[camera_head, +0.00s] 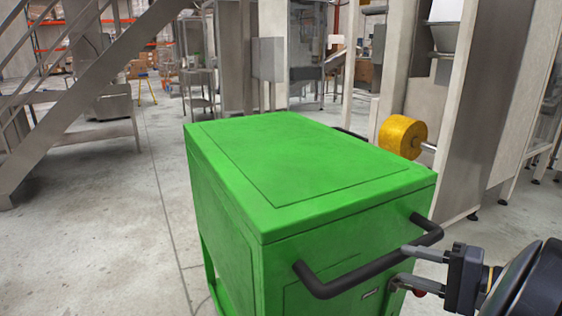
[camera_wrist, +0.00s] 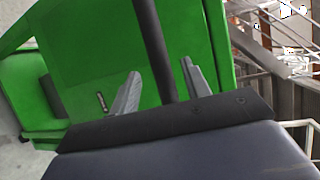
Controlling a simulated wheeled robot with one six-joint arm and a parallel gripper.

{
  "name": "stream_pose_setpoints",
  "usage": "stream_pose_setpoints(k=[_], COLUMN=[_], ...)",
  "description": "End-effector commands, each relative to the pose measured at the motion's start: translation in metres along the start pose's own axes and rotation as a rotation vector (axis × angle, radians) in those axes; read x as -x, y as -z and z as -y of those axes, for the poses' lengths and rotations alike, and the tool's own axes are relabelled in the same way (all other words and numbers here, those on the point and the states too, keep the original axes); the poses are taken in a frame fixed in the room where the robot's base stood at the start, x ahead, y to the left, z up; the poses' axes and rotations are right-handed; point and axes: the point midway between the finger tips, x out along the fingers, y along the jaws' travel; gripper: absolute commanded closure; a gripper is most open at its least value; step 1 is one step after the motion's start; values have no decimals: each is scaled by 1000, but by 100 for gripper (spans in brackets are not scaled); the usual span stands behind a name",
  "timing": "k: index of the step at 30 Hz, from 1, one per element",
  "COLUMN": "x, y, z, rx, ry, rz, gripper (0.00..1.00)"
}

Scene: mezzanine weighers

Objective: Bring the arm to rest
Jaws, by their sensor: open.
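My gripper (camera_head: 412,268) is at the lower right of the head view, at the black handle (camera_head: 350,278) of a green cart (camera_head: 310,165). In the wrist view my gripper (camera_wrist: 158,88) is open, its two grey fingers apart. The black handle bar (camera_wrist: 152,45) runs between the fingers there, with the green cart (camera_wrist: 95,55) behind it. I cannot tell whether either finger touches the bar. Most of my arm is outside the head view.
The cart's flat top is bare. A metal staircase (camera_head: 95,88) stands at the left. A yellow roll (camera_head: 402,136) sits beyond the cart at the right, by tall steel machine frames (camera_head: 475,110). Grey concrete floor (camera_head: 90,240) is open left of the cart.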

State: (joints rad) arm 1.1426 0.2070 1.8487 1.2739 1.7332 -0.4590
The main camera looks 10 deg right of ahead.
Motion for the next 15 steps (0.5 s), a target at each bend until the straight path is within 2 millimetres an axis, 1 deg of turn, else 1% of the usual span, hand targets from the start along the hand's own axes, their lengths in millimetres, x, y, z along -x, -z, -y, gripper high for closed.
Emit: stream_pose_setpoints(k=[1,6,10,15], x=[-10,-36,-52,-66], y=[-1,-1,-1,0], z=[-1,-1,-1,0], rx=[2,1,1,1], ry=[-1,-1,-1,0], rz=[4,5,4,1], gripper=[55,55,55,55])
